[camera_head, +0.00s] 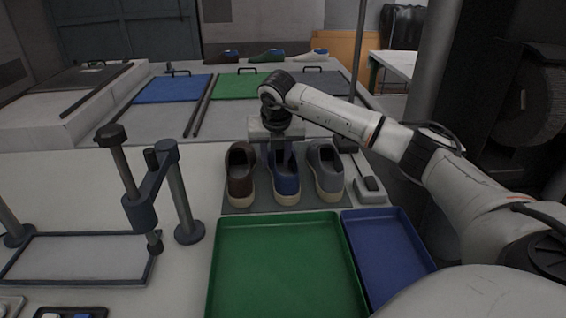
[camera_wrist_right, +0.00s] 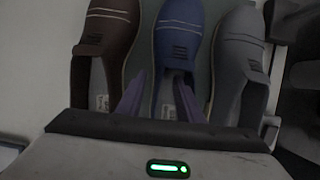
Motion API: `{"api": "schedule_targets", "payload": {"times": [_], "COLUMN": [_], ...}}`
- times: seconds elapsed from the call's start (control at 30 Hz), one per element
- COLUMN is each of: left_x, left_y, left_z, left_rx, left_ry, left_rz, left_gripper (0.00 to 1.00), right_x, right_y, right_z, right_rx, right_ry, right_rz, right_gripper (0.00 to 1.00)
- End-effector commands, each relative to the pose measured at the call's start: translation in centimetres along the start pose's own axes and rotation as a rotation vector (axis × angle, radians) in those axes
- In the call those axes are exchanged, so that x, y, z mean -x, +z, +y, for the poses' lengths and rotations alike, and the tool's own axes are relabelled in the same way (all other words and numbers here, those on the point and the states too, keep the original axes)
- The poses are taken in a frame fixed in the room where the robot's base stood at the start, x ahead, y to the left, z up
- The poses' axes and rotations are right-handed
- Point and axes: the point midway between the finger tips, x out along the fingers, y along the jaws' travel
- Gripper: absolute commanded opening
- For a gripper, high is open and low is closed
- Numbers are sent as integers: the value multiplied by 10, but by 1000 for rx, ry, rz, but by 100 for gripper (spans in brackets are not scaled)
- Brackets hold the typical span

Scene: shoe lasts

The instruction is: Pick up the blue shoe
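The blue shoe (camera_head: 286,184) stands between a brown shoe (camera_head: 240,184) and a grey shoe (camera_head: 327,180) on a dark mat, behind the green tray. In the right wrist view the blue shoe (camera_wrist_right: 178,40) is in the middle, with its opening towards my gripper. My right gripper (camera_head: 278,153) is over the rear part of the blue shoe, pointing down. Its two fingers (camera_wrist_right: 160,82) are apart in the wrist view, near the shoe's opening. Nothing is visibly clamped, and I cannot tell whether they touch the shoe. My left gripper is not in view.
A green tray (camera_head: 284,265) and a blue tray (camera_head: 390,258) lie in front of the shoes. A dark post fixture (camera_head: 150,195) stands at the left. A small grey device (camera_head: 370,189) sits right of the grey shoe. More shoes (camera_head: 267,56) stand at the back.

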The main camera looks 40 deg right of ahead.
Motion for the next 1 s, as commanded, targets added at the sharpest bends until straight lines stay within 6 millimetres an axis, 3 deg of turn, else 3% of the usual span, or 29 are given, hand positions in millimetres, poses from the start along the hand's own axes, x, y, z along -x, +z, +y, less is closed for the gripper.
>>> {"api": "schedule_targets", "payload": {"times": [0.27, 0.5, 0.83, 1.0], "left_x": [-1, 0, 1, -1], "left_y": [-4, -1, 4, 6], "left_z": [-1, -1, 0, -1], "left_rx": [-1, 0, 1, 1], "left_ry": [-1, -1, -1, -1], "left_rz": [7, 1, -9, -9], "left_gripper": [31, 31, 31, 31], "right_x": [-5, -5, -3, 15], "right_y": [0, 0, 2, 10], "right_z": [0, 0, 0, 1], "right_rx": [2, 2, 0, 0], "right_ry": [1, 1, 2, 6], "right_rz": [-1, -1, -5, -8], "right_gripper": [33, 0, 0, 0]}}
